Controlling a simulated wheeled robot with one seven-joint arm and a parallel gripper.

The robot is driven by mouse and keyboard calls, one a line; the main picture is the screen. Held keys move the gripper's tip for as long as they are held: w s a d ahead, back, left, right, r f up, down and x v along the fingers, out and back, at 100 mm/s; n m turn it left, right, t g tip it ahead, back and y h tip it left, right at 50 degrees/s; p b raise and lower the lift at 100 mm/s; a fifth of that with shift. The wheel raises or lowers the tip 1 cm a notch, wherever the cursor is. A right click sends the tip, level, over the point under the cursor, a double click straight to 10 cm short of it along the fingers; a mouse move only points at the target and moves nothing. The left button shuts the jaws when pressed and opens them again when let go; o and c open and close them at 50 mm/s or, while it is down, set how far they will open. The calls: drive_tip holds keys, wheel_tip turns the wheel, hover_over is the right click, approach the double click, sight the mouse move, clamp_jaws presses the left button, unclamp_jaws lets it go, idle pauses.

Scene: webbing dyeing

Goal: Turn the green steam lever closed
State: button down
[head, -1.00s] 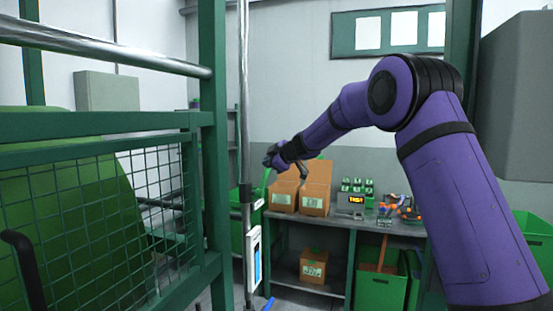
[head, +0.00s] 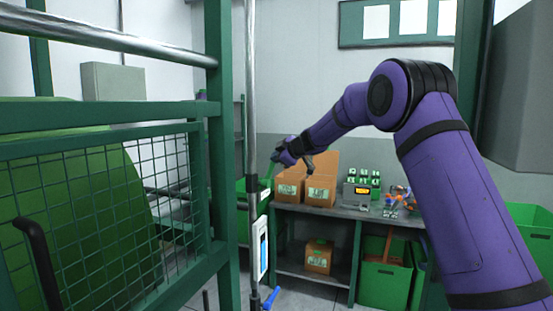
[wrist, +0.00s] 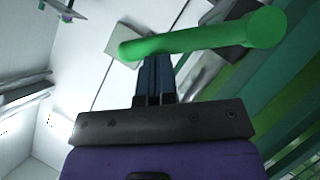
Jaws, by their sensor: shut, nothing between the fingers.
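The green steam lever (head: 267,175) is on the vertical steel pipe (head: 251,90) in the head view, angled up and to the right from the pipe. In the wrist view the green lever (wrist: 195,40) crosses the picture almost level, with its round thick end at the right and its thinner end at the left. My gripper (head: 277,157) is at the lever's upper end. In the wrist view my gripper (wrist: 155,62) has its fingers together and empty, with the tips at the lever's underside in the picture. I cannot tell whether they touch it.
A green frame with mesh guard (head: 90,190) fills the left. A white and blue gauge (head: 263,248) and a blue lever (head: 271,298) are lower on the pipe. Behind, a bench (head: 340,211) carries cardboard boxes (head: 319,190) and small green items.

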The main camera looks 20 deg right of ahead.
drive_tip(key=shift+w+d+f, duration=0.15)
drive_tip(key=shift+w, duration=0.05)
drive_tip(key=w+d+f+m+g+y, duration=0.2)
drive_tip(key=w+f+m+g, duration=0.1)
drive_tip(key=f+m+g, duration=0.1)
drive_tip(key=shift+d+f, duration=0.2)
drive_tip(key=shift+f, duration=0.5)
drive_tip(key=shift+w, duration=0.1)
idle(0.7)
